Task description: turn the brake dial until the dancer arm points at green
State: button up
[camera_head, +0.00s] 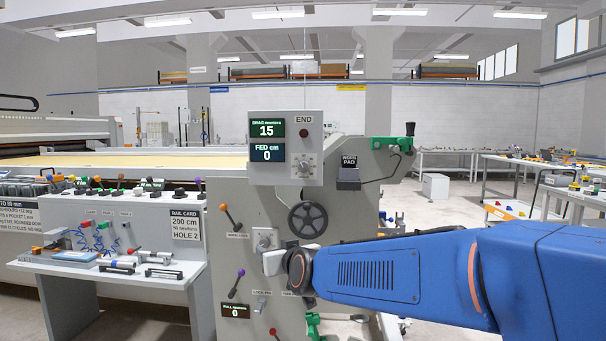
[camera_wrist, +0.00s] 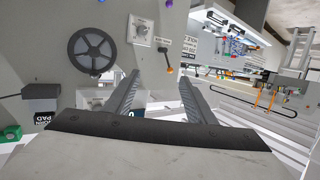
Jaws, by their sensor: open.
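My gripper (camera_wrist: 160,77) is open. Its two fingers reach toward the grey machine face with nothing held between them. A dial on a white plate (camera_head: 265,240) is on the machine face, just above my gripper in the head view; it also shows beyond the fingertips in the wrist view (camera_wrist: 140,30). I cannot tell which dial is the brake dial. I cannot make out a dancer arm or a green mark.
A black handwheel (camera_head: 307,219) is right of the plate dial. An orange-knobbed lever (camera_head: 230,218) and a purple-knobbed lever (camera_head: 237,284) are to its left. A white side table (camera_head: 120,274) with tools stands left.

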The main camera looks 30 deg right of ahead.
jog(key=w+d+r+m+t+h, duration=0.2)
jog(key=w+d+r+t+h, duration=0.15)
jog(key=w+d+r, duration=0.2)
jog(key=m+h, duration=0.3)
jog(key=h, duration=0.5)
send_near(303, 169)
jog(key=x, duration=0.8)
jog(key=shift+d+r, duration=0.1)
jog(key=shift+c, duration=0.3)
jog(key=shift+m, duration=0.3)
jog(key=c, duration=1)
